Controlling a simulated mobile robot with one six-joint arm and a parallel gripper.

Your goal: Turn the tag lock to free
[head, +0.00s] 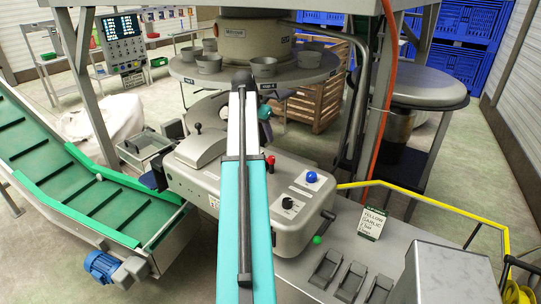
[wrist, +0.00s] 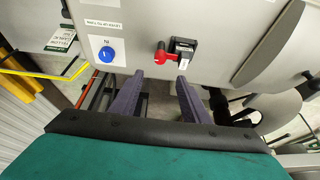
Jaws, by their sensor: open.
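A red lever or knob (wrist: 161,56) stands beside a small black block (wrist: 183,48) with a white label on the grey machine housing in the wrist view. It may be the tag lock, but I cannot read its label or setting. A red knob (head: 270,160) also shows just right of my arm in the head view. My gripper (wrist: 159,78) is open and empty, its two dark purple fingers apart below the red lever in the picture. I cannot tell whether they touch the housing.
A blue button (wrist: 106,54) sits left of the red lever in the wrist view. The head view shows a blue knob (head: 311,177) and a black selector (head: 287,202) on the housing. A round carousel with cups (head: 263,66) stands behind. A green conveyor (head: 95,185) runs at left.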

